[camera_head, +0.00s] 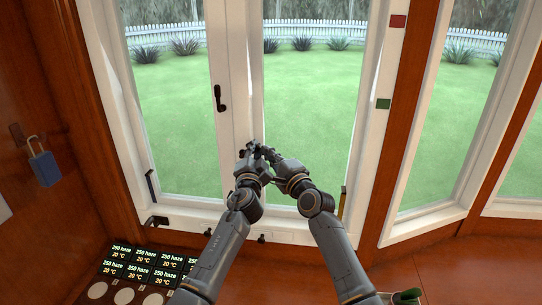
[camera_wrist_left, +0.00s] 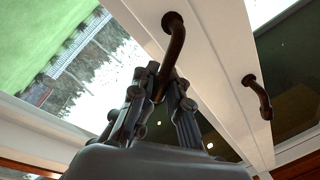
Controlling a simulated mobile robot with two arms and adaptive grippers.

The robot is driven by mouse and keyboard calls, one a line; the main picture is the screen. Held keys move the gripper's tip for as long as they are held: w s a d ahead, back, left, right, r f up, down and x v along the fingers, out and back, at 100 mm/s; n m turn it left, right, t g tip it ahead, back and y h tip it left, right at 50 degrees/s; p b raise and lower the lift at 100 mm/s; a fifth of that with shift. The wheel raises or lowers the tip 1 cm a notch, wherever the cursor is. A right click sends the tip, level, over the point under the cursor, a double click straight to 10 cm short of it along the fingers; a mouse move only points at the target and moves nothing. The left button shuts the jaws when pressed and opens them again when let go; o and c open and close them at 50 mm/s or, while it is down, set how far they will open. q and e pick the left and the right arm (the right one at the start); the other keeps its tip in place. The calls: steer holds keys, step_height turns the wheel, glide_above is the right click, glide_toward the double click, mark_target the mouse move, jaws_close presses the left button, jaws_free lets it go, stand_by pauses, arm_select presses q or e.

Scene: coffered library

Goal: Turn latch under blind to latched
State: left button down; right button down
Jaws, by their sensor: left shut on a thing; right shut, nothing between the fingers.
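My left gripper (camera_head: 252,148) is at the white middle post of the window in the head view. In the left wrist view its fingers (camera_wrist_left: 160,88) are shut on the lower end of a dark bronze curved handle (camera_wrist_left: 174,48), whose round base sits on the white frame. In the head view my grippers hide this handle. A second dark handle (camera_wrist_left: 258,92) shows farther right in the wrist view, apart from the fingers. A dark handle (camera_head: 220,98) shows higher on the post in the head view. My right gripper (camera_head: 265,153) is shut, close beside the left. No blind is visible.
Dark fittings (camera_head: 151,185) are at the window's lower left. A blue padlock-shaped thing (camera_head: 43,166) hangs on the left wall. Dark label tiles (camera_head: 138,271) stand below left.

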arm_select(q)
steer(key=shift+s+d+f, duration=0.1)
steer(key=shift+d+f, duration=0.1)
steer(key=shift+f, duration=0.25)
arm_select(e)
steer(key=shift+s+a+r, duration=0.1)
steer(key=shift+a+r, duration=0.1)
steer(key=shift+a, duration=0.2)
arm_select(q)
steer(key=c, duration=1.3)
jaws_free()
steer(key=shift+r, duration=0.1)
steer(key=shift+s+a+r, duration=0.1)
steer(key=shift+a+r, duration=0.15)
steer(key=shift+a, duration=0.05)
arm_select(e)
steer(key=shift+s+a, duration=0.1)
steer(key=shift+a, duration=0.1)
